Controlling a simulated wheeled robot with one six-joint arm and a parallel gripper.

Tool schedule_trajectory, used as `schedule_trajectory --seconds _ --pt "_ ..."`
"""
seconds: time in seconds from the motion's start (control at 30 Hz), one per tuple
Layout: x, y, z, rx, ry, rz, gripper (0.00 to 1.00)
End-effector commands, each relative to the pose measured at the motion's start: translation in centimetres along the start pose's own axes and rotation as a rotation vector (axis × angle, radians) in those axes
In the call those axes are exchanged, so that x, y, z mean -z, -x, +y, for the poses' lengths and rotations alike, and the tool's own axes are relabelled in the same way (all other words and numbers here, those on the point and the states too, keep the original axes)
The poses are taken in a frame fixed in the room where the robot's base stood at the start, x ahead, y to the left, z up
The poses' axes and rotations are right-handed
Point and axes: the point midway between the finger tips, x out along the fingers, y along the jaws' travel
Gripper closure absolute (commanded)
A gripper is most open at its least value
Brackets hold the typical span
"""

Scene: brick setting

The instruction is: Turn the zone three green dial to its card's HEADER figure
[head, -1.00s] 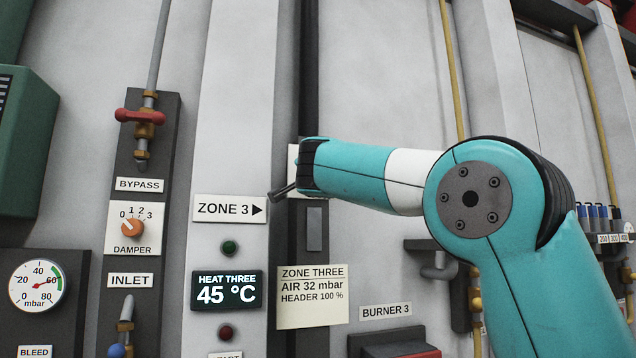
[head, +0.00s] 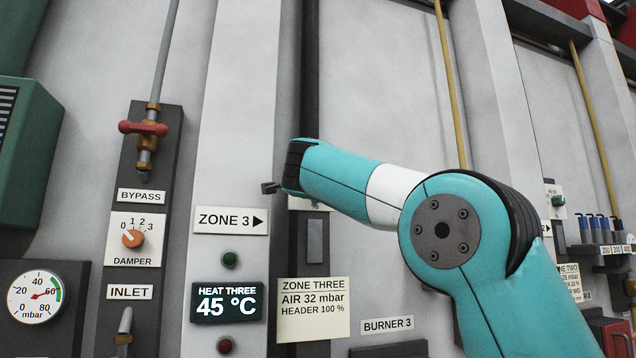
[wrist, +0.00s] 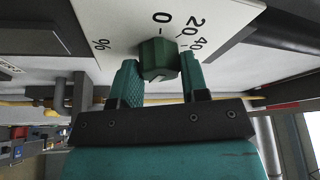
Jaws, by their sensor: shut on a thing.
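The green dial (wrist: 157,58) sits on a white scale plate (wrist: 100,20) marked 0, 20, 40 and % in the wrist view. My gripper (wrist: 159,74) is shut on the dial, with one finger on each side. The dial's setting cannot be read for certain. In the head view my gripper and arm hide the dial; a strip of its plate (head: 318,206) shows below. The zone three card (head: 313,311) reads AIR 32 mbar and HEADER 100 %.
Left of my gripper are the ZONE 3 sign (head: 231,220), a display (head: 228,302) reading 45 °C and an orange damper dial (head: 132,239). A red-handled bypass valve (head: 144,128) stands farther left. A zone two card (head: 570,281) shows at right behind my arm.

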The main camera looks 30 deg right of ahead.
Motion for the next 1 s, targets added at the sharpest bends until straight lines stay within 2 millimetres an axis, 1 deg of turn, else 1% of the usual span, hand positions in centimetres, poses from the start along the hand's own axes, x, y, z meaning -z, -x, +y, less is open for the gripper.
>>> schedule_trajectory --seconds 0.1,0.13,0.17,0.2,0.23,0.5,0.63,0.77,1.0 --pt "0.1 0.0 0.0 0.001 -0.002 0.002 0.83" --pt "0.1 0.0 0.0 0.001 -0.002 0.002 0.54" --pt "0.1 0.0 0.0 0.001 -0.002 0.002 0.47" --pt "0.1 0.0 0.0 0.001 -0.001 0.002 0.38" --pt "0.1 0.0 0.0 0.001 -0.001 0.002 0.33" --pt "0.0 0.1 0.0 0.001 0.0 0.0 0.33" --pt "-0.1 1.0 0.2 0.003 0.0 -0.002 0.33" --pt "-0.2 3.5 0.4 0.004 -0.003 -0.003 0.33" --pt "-0.3 9.8 0.4 0.005 -0.004 -0.006 0.33"
